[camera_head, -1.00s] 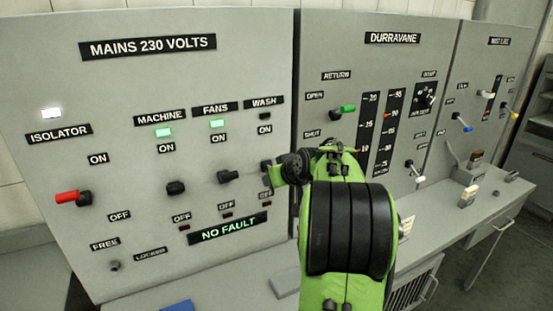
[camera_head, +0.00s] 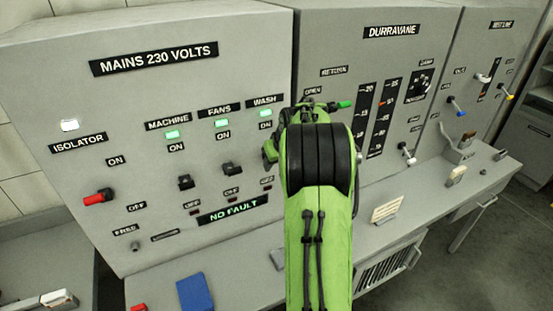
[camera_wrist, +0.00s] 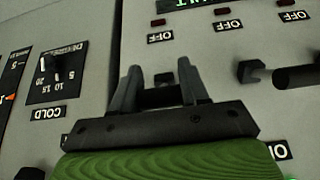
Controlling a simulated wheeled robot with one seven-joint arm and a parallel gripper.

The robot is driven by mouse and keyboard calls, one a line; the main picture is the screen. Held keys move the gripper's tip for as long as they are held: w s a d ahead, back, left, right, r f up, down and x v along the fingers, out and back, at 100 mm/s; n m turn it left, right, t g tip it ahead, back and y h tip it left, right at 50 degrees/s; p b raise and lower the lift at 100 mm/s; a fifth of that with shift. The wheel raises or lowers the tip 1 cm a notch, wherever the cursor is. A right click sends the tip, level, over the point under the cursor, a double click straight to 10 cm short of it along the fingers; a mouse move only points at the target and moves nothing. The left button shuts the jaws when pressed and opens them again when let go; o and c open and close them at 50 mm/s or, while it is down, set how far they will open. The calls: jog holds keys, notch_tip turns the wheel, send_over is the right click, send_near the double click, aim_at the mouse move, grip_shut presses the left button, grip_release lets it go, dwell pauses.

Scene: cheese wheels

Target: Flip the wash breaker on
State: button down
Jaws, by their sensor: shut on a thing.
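The wash breaker (camera_wrist: 163,82) is a dark lever on the grey mains panel (camera_head: 75,110). In the wrist view, which is upside down, my gripper (camera_wrist: 162,88) has its two dark fingers on either side of it, shut on it. Above it there shows an OFF label. In the head view my green and black arm hides the breaker and most of the gripper. The lamp under the WASH label (camera_head: 265,101) is lit green, with ON below it.
The machine breaker (camera_head: 185,182) and fans breaker (camera_head: 232,168) stand to the left, both with green lamps lit. A red isolator handle (camera_head: 98,197) is further left. The NO FAULT sign (camera_head: 233,209) is lit. The Durravane panel (camera_head: 440,40) stands to the right.

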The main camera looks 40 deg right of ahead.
jog(key=shift+r, duration=0.1)
jog(key=c, duration=0.6)
grip_release()
jog(key=shift+c, duration=0.2)
jog(key=v, duration=1.5)
jog(key=shift+r+p, duration=0.3)
jog(key=shift+p, duration=0.05)
jog(key=shift+s, duration=0.15)
